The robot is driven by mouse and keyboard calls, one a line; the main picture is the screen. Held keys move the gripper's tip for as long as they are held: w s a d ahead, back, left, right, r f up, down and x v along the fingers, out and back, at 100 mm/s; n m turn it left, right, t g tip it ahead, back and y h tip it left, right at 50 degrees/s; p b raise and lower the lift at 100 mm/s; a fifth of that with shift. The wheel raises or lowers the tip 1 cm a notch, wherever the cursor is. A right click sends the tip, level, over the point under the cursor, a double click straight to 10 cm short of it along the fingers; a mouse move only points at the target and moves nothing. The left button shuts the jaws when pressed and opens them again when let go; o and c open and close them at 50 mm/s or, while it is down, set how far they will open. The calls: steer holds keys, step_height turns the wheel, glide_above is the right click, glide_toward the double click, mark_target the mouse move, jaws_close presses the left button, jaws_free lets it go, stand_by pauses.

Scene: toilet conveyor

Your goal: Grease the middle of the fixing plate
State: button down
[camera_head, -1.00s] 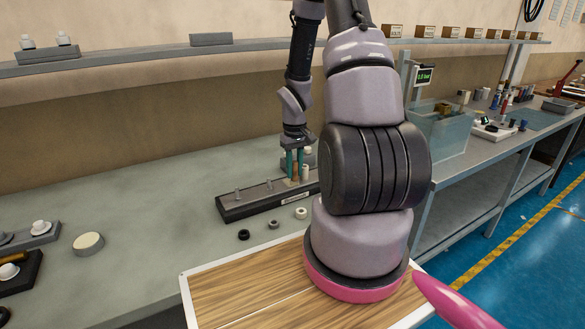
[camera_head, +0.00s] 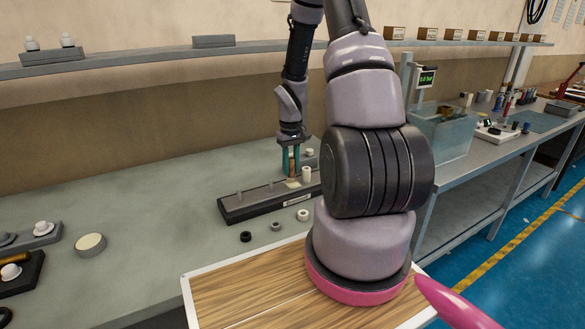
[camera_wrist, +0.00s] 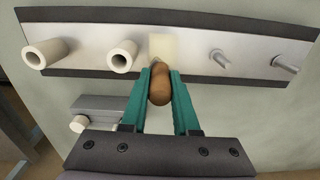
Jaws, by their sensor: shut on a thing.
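The fixing plate is a long pale metal strip on a dark base (camera_head: 233,212). In the wrist view the plate (camera_wrist: 190,53) has a cream patch (camera_wrist: 163,46) at its middle. Two cream sleeves (camera_wrist: 122,56) stand on it to the left, and two bare metal pegs (camera_wrist: 220,61) show to the right. My gripper (camera_head: 291,171) is over the plate's middle, with teal fingers (camera_wrist: 159,74) shut on a brown wooden-looking handle (camera_wrist: 160,90). The handle's tip points at the patch; I cannot tell whether it touches.
A small grey block with a cream knob (camera_wrist: 78,124) lies beside the plate. A black ring (camera_head: 245,236), a grey ring (camera_head: 276,226) and a white ring (camera_head: 302,215) lie in front of it. A round cream-topped tin (camera_head: 90,243) is at left. The bench between is clear.

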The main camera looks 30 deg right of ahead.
stand_by(0.3)
steer(key=shift+r, duration=4.05)
steer(key=shift+s+a+f, duration=0.1)
steer(key=shift+a+f, duration=0.5)
steer(key=shift+f, duration=0.6)
steer(key=shift+w+a+f, duration=0.1)
steer(key=shift+a+f, duration=0.5)
steer(key=shift+f, duration=0.55)
steer(key=shift+s+a+f, duration=0.1)
steer(key=shift+a+f, duration=0.5)
steer(key=shift+f, duration=0.6)
steer(key=shift+f, duration=0.6)
steer(key=shift+s, duration=0.1)
